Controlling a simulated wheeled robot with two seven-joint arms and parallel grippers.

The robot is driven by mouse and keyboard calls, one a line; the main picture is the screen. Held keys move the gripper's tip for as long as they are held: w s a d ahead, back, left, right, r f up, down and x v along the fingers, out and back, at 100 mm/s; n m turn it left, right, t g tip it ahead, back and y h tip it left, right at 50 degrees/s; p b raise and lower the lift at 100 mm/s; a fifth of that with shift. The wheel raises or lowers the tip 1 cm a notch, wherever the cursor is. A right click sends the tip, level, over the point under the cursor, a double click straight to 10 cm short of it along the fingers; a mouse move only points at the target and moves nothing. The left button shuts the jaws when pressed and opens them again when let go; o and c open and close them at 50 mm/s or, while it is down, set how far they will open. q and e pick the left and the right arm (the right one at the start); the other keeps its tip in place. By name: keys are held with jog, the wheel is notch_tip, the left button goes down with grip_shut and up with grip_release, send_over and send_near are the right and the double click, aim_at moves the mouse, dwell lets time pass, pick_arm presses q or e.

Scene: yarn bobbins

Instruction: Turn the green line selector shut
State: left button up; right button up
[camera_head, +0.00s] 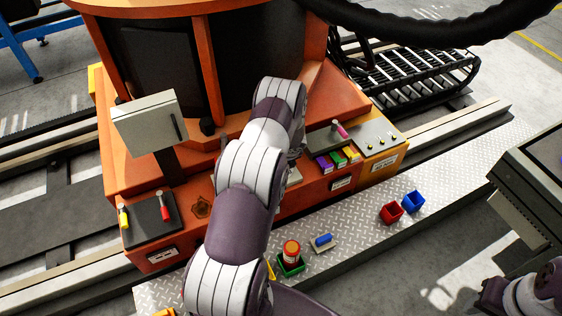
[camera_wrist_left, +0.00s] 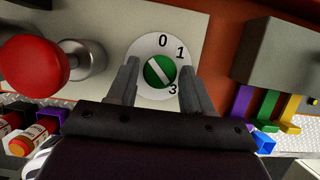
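The green line selector (camera_wrist_left: 160,72) is a round green knob with a white bar, set on a white dial (camera_wrist_left: 147,45) marked 0, 1 and 3. The bar slants from upper left to lower right, its lower end toward the 3. My left gripper (camera_wrist_left: 160,62) is open, with one finger on each side of the knob and gaps visible beside it. The right finger covers part of the dial's edge. In the head view my left arm hides the selector and left gripper.
A red mushroom button (camera_wrist_left: 32,65) is left of the dial. A grey box (camera_wrist_left: 285,50) with purple, green and yellow levers beneath is to the right. In the head view, red (camera_head: 391,212) and blue (camera_head: 413,201) bins stand on the metal walkway (camera_head: 350,240).

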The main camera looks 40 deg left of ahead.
pick_arm(q)
jog(key=c, duration=0.6)
jog(key=shift+r+n+g+p, duration=0.1)
jog(key=shift+n+g+p, duration=0.2)
jog(key=shift+n+p, duration=0.3)
jog(key=shift+w+d+n+g, duration=0.1)
jog(key=shift+n+g, duration=0.2)
jog(key=shift+n, duration=0.5)
jog(key=n, duration=0.1)
jog(key=n+g, duration=0.1)
jog(key=shift+w+f+n, duration=0.1)
jog(key=shift+f+n, duration=0.1)
jog(key=shift+n, duration=0.1)
jog(key=shift+w+n+g+b, duration=0.1)
jog(key=shift+n+g+b, duration=0.5)
jog(key=shift+n+b, duration=0.9)
jog(key=shift+r+n, duration=0.1)
jog(key=shift+n, duration=0.4)
